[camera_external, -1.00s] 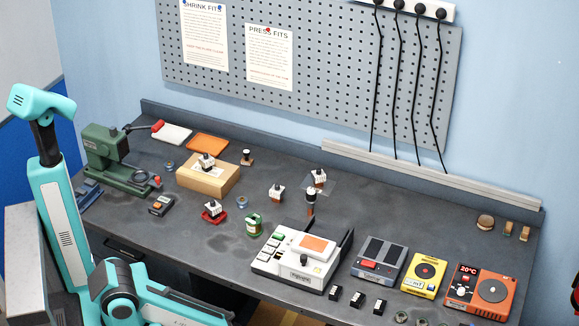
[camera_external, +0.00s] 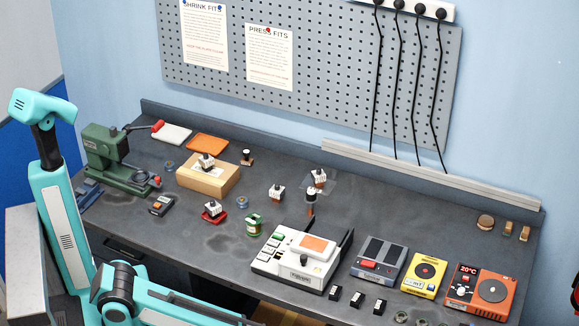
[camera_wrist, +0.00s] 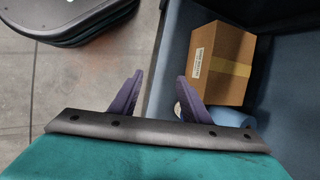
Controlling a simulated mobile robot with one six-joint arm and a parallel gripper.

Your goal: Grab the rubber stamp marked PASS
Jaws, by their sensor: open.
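Several small stamp-like blocks with white tops and dark knobs are on the bench.
A green press (camera_external: 114,160) stands at the bench's left. A white keyed device (camera_external: 291,264), a grey scale (camera_external: 380,262), a yellow unit (camera_external: 424,275) and an orange heater (camera_external: 477,290) line the right front. The wrist view shows a carton (camera_wrist: 222,63) inside the bin.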

